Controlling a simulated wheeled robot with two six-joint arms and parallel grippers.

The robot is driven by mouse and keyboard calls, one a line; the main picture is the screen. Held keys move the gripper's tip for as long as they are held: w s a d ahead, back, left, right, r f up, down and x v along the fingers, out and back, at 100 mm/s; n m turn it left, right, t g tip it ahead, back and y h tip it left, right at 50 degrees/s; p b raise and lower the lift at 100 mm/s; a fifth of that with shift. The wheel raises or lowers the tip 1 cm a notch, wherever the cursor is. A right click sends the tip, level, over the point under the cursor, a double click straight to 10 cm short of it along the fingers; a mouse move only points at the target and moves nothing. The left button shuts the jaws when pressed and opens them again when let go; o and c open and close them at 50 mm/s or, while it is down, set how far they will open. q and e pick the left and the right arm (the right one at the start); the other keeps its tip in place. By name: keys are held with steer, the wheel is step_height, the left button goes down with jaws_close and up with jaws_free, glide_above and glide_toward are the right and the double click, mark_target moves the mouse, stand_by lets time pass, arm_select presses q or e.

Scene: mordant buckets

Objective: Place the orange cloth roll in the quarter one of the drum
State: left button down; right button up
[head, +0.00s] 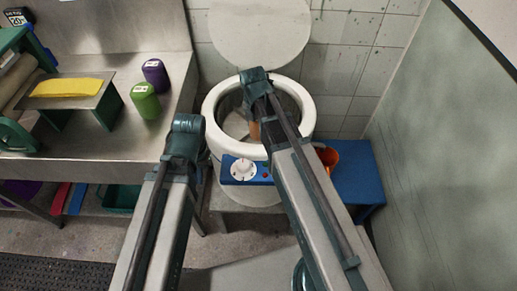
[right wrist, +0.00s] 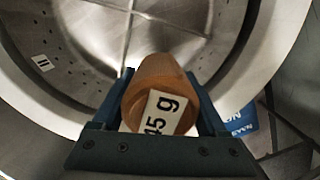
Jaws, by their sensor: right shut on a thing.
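The drum (head: 211,104) stands in the middle of the head view with a thick white rim and its lid up. In the right wrist view its metal inside (right wrist: 95,45) has crossing dividers and a tag reading II (right wrist: 42,63) at the left. My right gripper (right wrist: 160,88) is shut on the orange cloth roll (right wrist: 160,82), an orange-brown cylinder with a 45 g label. The roll shows partly in the head view (head: 254,131), over the drum's opening. I cannot tell which quarter is beneath it. My left arm is in front of the drum, and its fingers are hidden.
A steel counter (head: 150,122) at the left holds green (head: 145,101) and purple (head: 155,75) containers and a yellow cloth (head: 67,87) on a stand. An orange bucket (head: 329,160) stands on a blue surface (head: 355,178) at the right, near a wall.

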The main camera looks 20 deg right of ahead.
mark_target(256, 123)
steer(key=shift+f+b, duration=4.3)
steer(key=shift+f, duration=0.35)
steer(key=shift+f, duration=0.2)
steer(key=o, duration=1.3)
steer(key=shift+o, duration=0.2)
steer(key=shift+r, duration=0.1)
steer(key=r+p, duration=0.8)
steer(key=s+a+r+p, duration=0.1)
steer(key=r+p, duration=0.3)
steer(key=shift+a+r, duration=0.1)
